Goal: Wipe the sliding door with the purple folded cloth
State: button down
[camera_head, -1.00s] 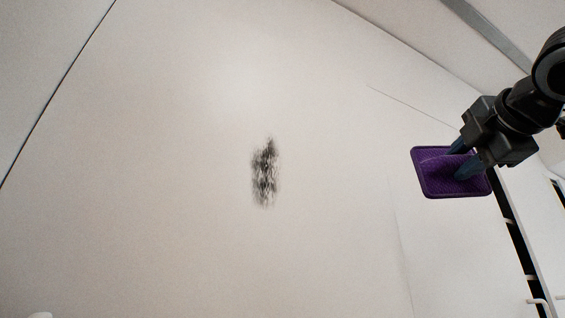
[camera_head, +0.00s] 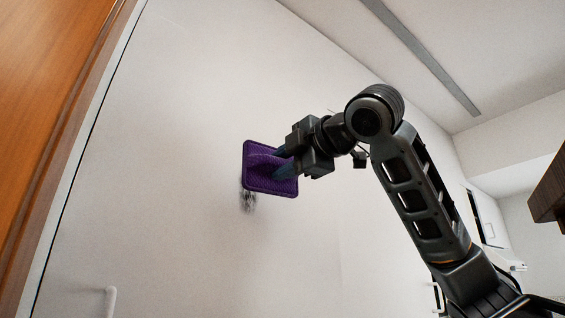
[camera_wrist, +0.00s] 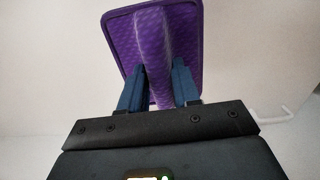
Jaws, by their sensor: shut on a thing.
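The purple folded cloth (camera_head: 256,165) is a flat square pad with a raised ridge. My gripper (camera_head: 282,168) is shut on that ridge, and the wrist view shows the blue fingers (camera_wrist: 158,88) on both sides of the cloth (camera_wrist: 190,50). The sliding door (camera_head: 190,130) is a large pale panel behind the cloth. A dark smudge (camera_head: 248,203) on the door shows just below the cloth; its upper part is hidden by the cloth. I cannot tell whether the cloth touches the door.
An orange-brown wooden panel (camera_head: 40,90) stands at the left, beyond the door's edge. A white handle (camera_head: 110,300) is at the lower left. A grey strip (camera_head: 425,55) runs along the ceiling. A dark brown box-like piece (camera_head: 548,190) juts in at the right edge.

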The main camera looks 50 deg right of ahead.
jog(key=shift+p+x, duration=0.65)
jog(key=shift+x, duration=2.8)
jog(key=shift+d, duration=0.1)
jog(key=c, duration=1.4)
grip_release()
grip_shut()
